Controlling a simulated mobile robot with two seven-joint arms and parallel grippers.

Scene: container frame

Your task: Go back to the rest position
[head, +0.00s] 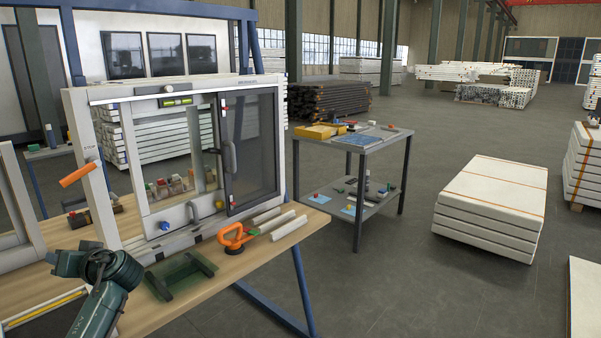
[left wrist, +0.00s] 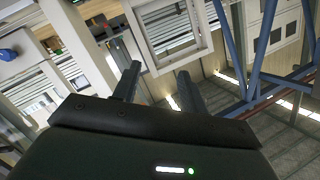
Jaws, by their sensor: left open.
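My left gripper (left wrist: 157,82) shows in the left wrist view with its two dark fingers apart and nothing between them. Past the fingers are a pale frame and blue posts, with no contact visible. In the head view my left arm (head: 103,292) rises from the lower left, in front of the wooden workbench (head: 222,288); its fingers cannot be made out there. My right arm and right gripper are in neither view.
A white window frame (head: 107,190) with a dark mesh sash (head: 252,150) stands on the workbench. An orange-handled tool (head: 233,237), white strips (head: 284,226) and a dark green bracket (head: 181,276) lie before it.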

